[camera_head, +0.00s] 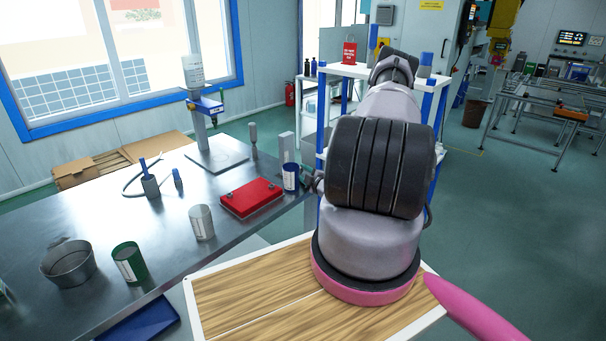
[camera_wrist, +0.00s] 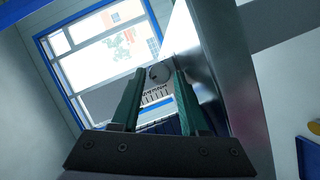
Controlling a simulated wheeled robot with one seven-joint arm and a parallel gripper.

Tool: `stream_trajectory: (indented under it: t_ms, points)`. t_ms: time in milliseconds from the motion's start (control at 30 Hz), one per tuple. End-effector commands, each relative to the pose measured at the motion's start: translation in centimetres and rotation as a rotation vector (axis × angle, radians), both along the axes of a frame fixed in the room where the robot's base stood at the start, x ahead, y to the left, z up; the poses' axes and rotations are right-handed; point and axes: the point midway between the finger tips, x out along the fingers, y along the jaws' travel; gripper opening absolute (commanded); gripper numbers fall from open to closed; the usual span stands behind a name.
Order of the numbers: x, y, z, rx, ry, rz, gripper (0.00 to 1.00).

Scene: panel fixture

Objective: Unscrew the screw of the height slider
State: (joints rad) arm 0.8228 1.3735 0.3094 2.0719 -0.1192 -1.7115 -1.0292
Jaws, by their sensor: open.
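In the head view, a stand on the metal workbench has a grey post (camera_head: 201,130), a blue slider (camera_head: 208,105) and a pale labelled cylinder (camera_head: 193,70) at the top. The slider's screw is too small to tell apart there. In the wrist view, my gripper (camera_wrist: 160,73) has its two green fingers apart. A small round grey part (camera_wrist: 158,74) shows between the fingertips, with dark markings below it. I cannot tell whether it is the screw, or whether the fingers touch it.
The metal workbench (camera_head: 90,225) holds a red case (camera_head: 251,197), a grey can (camera_head: 202,222), a green can (camera_head: 129,263), a metal pot (camera_head: 68,262) and a blue can (camera_head: 290,178). A white shelf (camera_head: 345,70) stands behind my arm. Open floor lies at the right.

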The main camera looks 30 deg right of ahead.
Motion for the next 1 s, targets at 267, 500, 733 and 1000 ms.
stream_trajectory:
  t_ms: [267,500,733,1000]
  points:
    - [-4.9,-0.1,0.8,0.0,0.003,-0.003,0.45]
    - [-9.0,-0.1,1.5,0.001,0.004,-0.003,0.45]
    - [-10.3,0.0,1.8,0.0,0.0,0.0,0.45]
    - [-10.3,0.1,1.8,0.001,0.001,0.0,0.62]
